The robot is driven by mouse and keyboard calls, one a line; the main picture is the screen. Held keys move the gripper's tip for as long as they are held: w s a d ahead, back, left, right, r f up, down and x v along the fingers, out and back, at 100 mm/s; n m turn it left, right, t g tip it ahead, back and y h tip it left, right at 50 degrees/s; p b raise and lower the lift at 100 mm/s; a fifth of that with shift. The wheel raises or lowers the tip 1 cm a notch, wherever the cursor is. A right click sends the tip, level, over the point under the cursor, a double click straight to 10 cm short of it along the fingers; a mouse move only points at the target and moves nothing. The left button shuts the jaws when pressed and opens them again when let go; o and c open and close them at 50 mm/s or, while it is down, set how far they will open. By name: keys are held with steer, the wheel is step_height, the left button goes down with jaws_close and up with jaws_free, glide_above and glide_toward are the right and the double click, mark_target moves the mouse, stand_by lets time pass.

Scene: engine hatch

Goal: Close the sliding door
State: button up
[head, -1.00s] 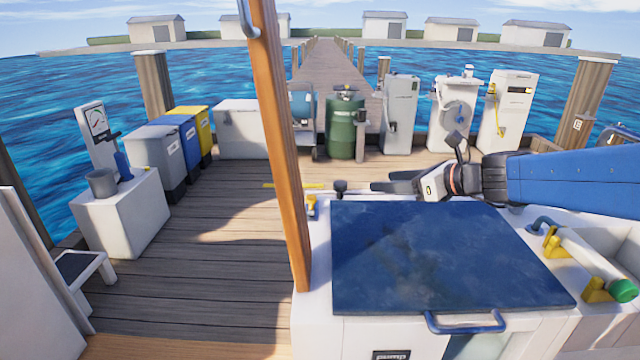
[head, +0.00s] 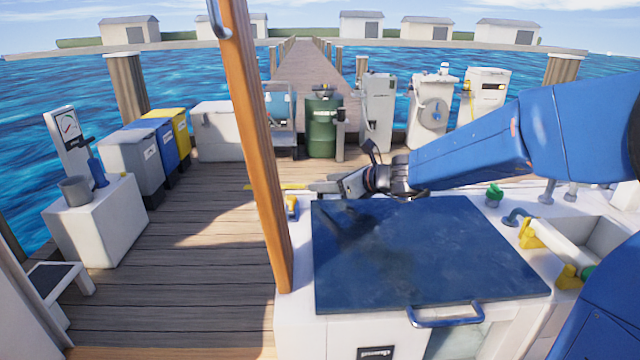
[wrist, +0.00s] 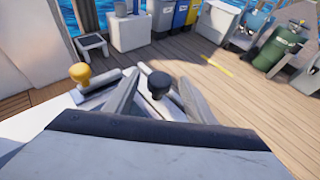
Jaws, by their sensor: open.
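I cannot pick out the sliding door with certainty. A tall wooden edge (head: 258,150) with a metal handle (head: 219,18) near its top stands in the head view, left of the blue hatch lid. My gripper (head: 322,187) is above the far left corner of the white console, its fingers pointing left. In the wrist view its open fingers (wrist: 158,98) lie on both sides of a black knob (wrist: 158,83); I cannot tell if they touch it. A yellow knob (wrist: 80,73) is to the left, outside the fingers.
The blue hatch lid (head: 420,250) lies flat with a blue handle (head: 445,315) at its front. A sink (head: 590,240) with yellow fittings is to the right. Bins and a drum (head: 321,128) line the dock behind. The plank floor (head: 190,270) at left is clear.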

steer(key=shift+x, duration=1.45)
